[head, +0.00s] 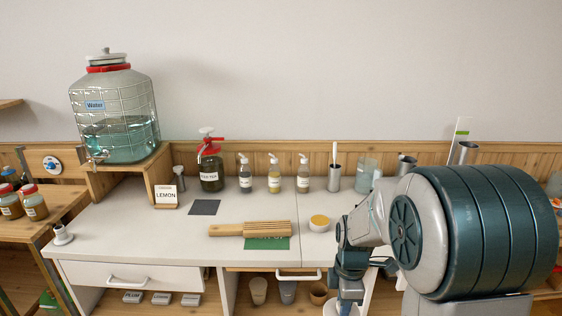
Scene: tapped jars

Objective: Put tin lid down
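I cannot make out a tin lid for certain. A small round white tub with a yellow-amber top (320,223) stands on the white counter (130,228), right of the ribbed wooden board. My arm reaches in from the right and bends down in front of the counter's right part. Its lower end runs toward the bottom edge of the picture, and my gripper's fingers do not show. Whether they hold anything is hidden. A pale rounded edge shows low behind the arm's end, too covered to name.
The ribbed wooden board (250,229) lies partly over a green mat (268,244). A dark square mat (204,207) lies behind it, left. Pump bottles (274,175), a red-topped jar (211,168) and a LEMON sign (165,196) stand farther back.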

